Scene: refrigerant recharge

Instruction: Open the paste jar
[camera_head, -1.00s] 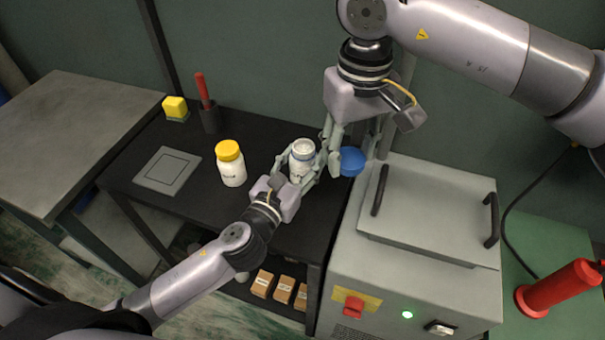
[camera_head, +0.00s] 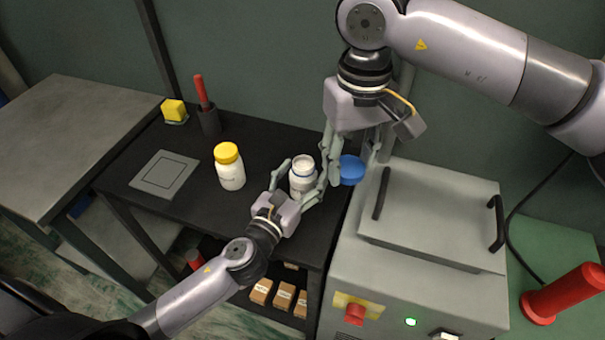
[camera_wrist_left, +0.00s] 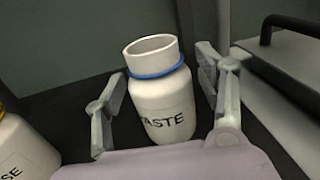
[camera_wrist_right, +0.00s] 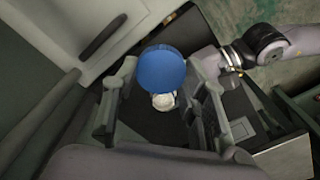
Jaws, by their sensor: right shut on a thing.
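The white paste jar (camera_head: 302,181) stands upright and open on the black table, its mouth bare above a blue neck ring. In the left wrist view, the jar (camera_wrist_left: 163,108) shows part of its "PASTE" label. My left gripper (camera_head: 303,178) is open, with one finger on each side of the jar and gaps visible between them. My right gripper (camera_head: 350,163) is shut on the blue lid (camera_head: 352,170), held off the jar to its right. In the right wrist view, the lid (camera_wrist_right: 161,69) sits between the fingers, with the jar beyond it.
A white jar with a yellow cap (camera_head: 230,167) stands left of the paste jar. A grey square plate (camera_head: 164,174), a dark cup with a red-handled tool (camera_head: 207,112) and a yellow block (camera_head: 174,109) are also on the table. A grey machine (camera_head: 430,225) stands close on the right.

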